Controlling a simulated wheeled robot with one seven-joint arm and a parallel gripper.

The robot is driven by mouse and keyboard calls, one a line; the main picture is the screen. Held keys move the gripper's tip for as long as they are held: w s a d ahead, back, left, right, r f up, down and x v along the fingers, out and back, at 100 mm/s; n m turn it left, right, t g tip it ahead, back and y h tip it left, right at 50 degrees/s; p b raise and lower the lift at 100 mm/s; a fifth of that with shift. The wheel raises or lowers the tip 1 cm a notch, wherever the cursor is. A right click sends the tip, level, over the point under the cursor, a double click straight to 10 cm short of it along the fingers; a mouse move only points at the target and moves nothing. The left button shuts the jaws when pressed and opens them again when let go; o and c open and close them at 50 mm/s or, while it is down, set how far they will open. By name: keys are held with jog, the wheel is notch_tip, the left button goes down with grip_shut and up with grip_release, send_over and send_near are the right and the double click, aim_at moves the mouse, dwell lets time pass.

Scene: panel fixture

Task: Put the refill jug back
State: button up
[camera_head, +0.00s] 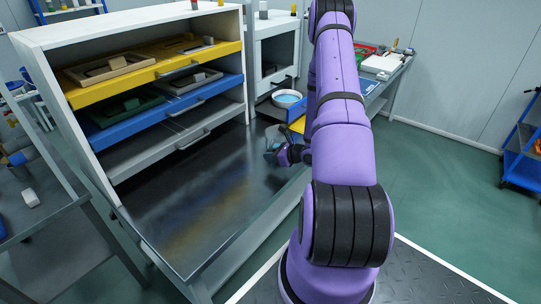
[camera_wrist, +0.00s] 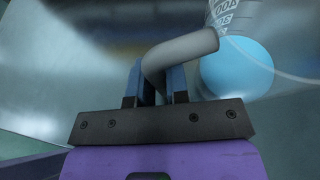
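The refill jug (camera_wrist: 222,14) is clear, with printed scale marks, a grey handle and light blue liquid (camera_wrist: 237,67) inside. In the wrist view the handle (camera_wrist: 185,50) runs between the two blue fingers of my gripper (camera_wrist: 157,85), which look shut on it. In the head view the jug (camera_head: 272,139) shows small at the right edge of the dark metal bench top, just left of my gripper (camera_head: 284,154). My wrist hides part of it. I cannot tell whether the jug touches the bench.
A white basin (camera_head: 287,98) with blue liquid stands behind the gripper. The bench top (camera_head: 190,205) is bare in front of a cabinet with yellow (camera_head: 150,74), blue (camera_head: 167,107) and grey (camera_head: 180,140) pulled-out drawers. A side table (camera_head: 385,64) with items stands beyond my arm.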

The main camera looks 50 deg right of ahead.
jog(key=o, duration=0.4)
jog(key=shift+r, duration=0.1)
jog(key=v, duration=1.2)
jog(key=w+a+r+n+g+y, duration=0.2)
jog(key=a+r+n+g+y, duration=0.15)
jog(key=a+r+n, duration=0.65)
jog(key=w+a+r+n+g+y, duration=0.25)
jog(key=a+r+n+g, duration=0.3)
jog(key=a+r, duration=0.65)
jog(key=s+a+r+n+h, duration=0.4)
jog(key=s+a+r+n, duration=0.1)
jog(key=s+r+n, duration=0.3)
jog(key=s+a+r+n+t+h, duration=0.1)
jog(key=s+a+r+n+h, duration=0.4)
jog(key=s+r+n, duration=0.3)
notch_tip(320, 180, up, 2)
jog(key=shift+s+a+r+n+h, duration=0.1)
jog(key=shift+s+a+n+h, duration=0.15)
jog(key=shift+a+n, duration=0.45)
jog(key=shift+w+d, duration=0.1)
